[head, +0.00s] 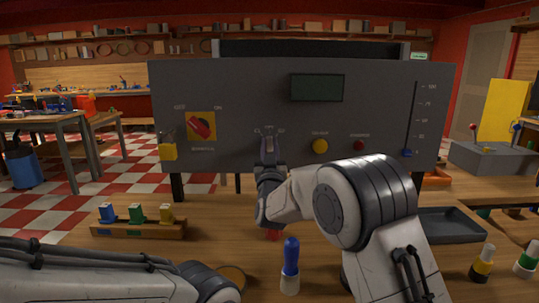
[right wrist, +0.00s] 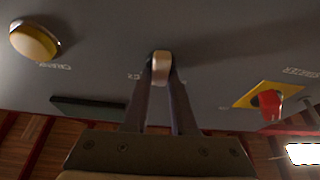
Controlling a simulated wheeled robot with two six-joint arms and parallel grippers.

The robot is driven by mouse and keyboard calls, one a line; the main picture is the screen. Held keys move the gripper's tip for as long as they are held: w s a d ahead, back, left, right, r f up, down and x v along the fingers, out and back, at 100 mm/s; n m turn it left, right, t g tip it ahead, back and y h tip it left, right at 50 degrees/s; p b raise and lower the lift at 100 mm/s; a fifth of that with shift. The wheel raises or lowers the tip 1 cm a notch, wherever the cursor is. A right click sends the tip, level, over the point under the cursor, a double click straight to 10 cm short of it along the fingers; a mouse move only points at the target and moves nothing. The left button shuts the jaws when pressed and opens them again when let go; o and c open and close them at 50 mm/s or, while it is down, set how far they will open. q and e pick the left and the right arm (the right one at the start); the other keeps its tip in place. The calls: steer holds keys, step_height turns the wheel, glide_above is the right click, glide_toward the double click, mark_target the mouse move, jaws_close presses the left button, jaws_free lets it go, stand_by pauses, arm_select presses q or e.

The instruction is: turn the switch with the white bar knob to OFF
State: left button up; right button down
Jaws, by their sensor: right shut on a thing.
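The grey control panel (head: 240,80) stands upright at the back of the table. The switch with the white bar knob (right wrist: 161,68) is on its face, left of the yellow button; in the head view my gripper mostly hides it. My right gripper (head: 268,145) reaches up to the panel. In the right wrist view, its two fingers (right wrist: 160,85) close on the sides of the pale knob. The small labels beside the switch are too blurred to read. My left arm enters at the lower left; its fingers are not visible.
Near the switch are a red rotary knob on a yellow plate (head: 201,126), a yellow button (head: 320,146), a small red button (head: 359,145), a slider (head: 407,152) and a dark display (head: 317,87). A wooden rack (head: 138,230) and a blue-topped bottle (head: 290,268) stand on the table.

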mark_target(270, 122)
steer(key=shift+m, duration=0.5)
steer(key=c, duration=0.7)
jaws_free()
step_height(270, 122, up, 4)
steer(key=shift+d+r, duration=0.1)
steer(key=shift+r, duration=0.15)
steer(key=s+d+r, duration=0.2)
steer(key=d, duration=0.1)
steer(key=s+d+r, duration=0.2)
steer(key=d, duration=0.1)
steer(key=s+d+r, duration=0.2)
steer(key=d, duration=0.2)
steer(key=shift+r, duration=0.25)
